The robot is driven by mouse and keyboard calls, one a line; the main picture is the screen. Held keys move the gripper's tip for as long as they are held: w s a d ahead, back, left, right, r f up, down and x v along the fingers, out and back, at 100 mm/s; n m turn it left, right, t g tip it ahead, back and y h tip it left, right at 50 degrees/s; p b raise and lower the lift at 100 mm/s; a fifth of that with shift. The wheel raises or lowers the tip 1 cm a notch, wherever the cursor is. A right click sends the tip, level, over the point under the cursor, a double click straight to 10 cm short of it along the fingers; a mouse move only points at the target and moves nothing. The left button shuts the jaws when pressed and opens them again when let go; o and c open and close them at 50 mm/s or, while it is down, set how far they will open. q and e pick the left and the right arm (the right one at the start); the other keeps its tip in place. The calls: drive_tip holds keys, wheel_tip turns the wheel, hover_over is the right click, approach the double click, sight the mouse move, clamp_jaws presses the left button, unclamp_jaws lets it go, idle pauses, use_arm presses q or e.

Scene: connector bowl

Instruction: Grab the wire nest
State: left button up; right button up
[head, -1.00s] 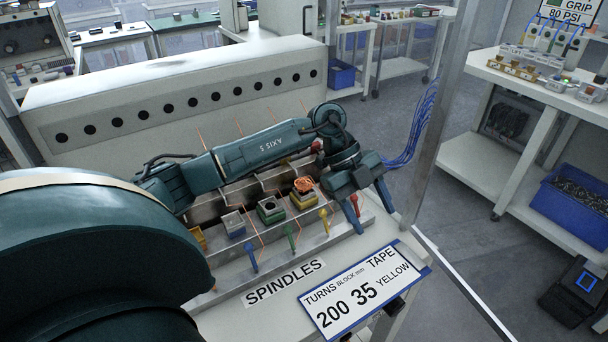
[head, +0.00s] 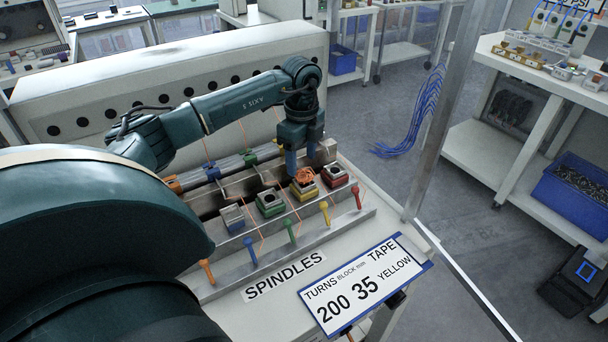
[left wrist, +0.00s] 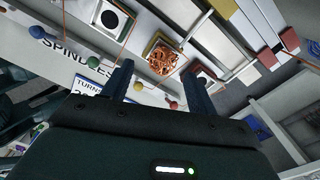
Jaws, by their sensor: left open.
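The wire nest is a tangled copper-orange coil (head: 304,176) sitting on the yellow-based block (head: 303,190) in the spindle row. It also shows in the left wrist view (left wrist: 163,59), just beyond the fingertips and roughly centred between them. My left gripper (head: 301,160) points down in the head view, with its two fingers apart and nothing between them. It appears close behind or above the nest, apart from it as far as I can tell. In the left wrist view both fingers (left wrist: 158,72) show spread. My right gripper is not in view.
A red block (head: 335,176) stands right of the nest, and green (head: 270,203) and blue (head: 232,218) blocks stand left. Coloured pegs, such as a yellow one (head: 324,211), line the front ledge. A sign (head: 362,288) reads 200, 35, yellow. A frame post (head: 440,120) stands at right.

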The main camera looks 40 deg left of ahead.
sight(304, 170)
use_arm(q)
drive_tip(key=f, duration=0.4)
drive_tip(key=shift+w+d+f+p, duration=0.15)
drive_tip(key=shift+w+f+p, duration=0.1)
drive_tip(key=shift+f+p, duration=0.15)
drive_tip(key=c, duration=1)
